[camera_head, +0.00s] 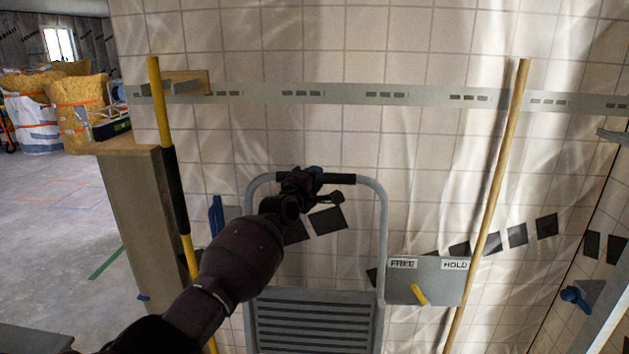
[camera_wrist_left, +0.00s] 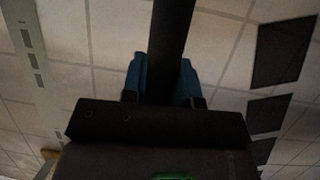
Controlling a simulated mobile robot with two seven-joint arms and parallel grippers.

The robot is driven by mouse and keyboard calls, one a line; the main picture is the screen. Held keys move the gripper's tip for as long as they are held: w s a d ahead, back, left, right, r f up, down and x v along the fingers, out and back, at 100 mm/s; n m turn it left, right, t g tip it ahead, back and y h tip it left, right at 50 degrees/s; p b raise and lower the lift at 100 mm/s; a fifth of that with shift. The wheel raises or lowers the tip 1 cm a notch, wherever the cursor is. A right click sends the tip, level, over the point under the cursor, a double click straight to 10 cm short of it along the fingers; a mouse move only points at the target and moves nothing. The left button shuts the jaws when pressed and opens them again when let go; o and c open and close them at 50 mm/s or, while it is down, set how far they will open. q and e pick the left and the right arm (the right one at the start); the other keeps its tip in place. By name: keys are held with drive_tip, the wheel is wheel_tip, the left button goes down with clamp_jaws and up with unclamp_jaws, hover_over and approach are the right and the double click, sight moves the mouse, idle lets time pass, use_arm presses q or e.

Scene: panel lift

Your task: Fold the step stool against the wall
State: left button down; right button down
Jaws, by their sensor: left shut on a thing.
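The step stool (camera_head: 384,240) has a grey tubular frame with a black grip along its top bar. A ribbed grey step (camera_head: 315,322) shows low in the frame; whether the stool is fully folded I cannot tell. My left gripper (camera_head: 318,180) is shut on the black grip of the top bar. In the left wrist view the blue fingers of my left gripper (camera_wrist_left: 166,78) stand on both sides of the dark bar (camera_wrist_left: 172,30). A grey latch plate (camera_head: 447,282) marked FREE and HOLD, with a yellow lever (camera_head: 419,294) at its lower left, is right of the stool. My right gripper is out of view.
A tiled wall (camera_head: 420,150) covered with clear sheeting stands behind, with a slotted metal rail (camera_head: 340,95). A yellow pole (camera_head: 162,110) leans at left and a wooden pole (camera_head: 500,150) at right. A counter end (camera_head: 130,200) stands at left; open floor (camera_head: 40,210) lies beyond.

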use_arm(q)
drive_tip(key=c, duration=1)
unclamp_jaws()
drive_tip(key=shift+a, duration=0.15)
drive_tip(key=shift+o, duration=0.6)
drive_tip(key=shift+s+r, duration=0.1)
drive_tip(key=shift+s, duration=0.35)
drive_tip(key=p+v, duration=0.4)
drive_tip(key=v, duration=0.6)
drive_tip(key=shift+w, duration=0.1)
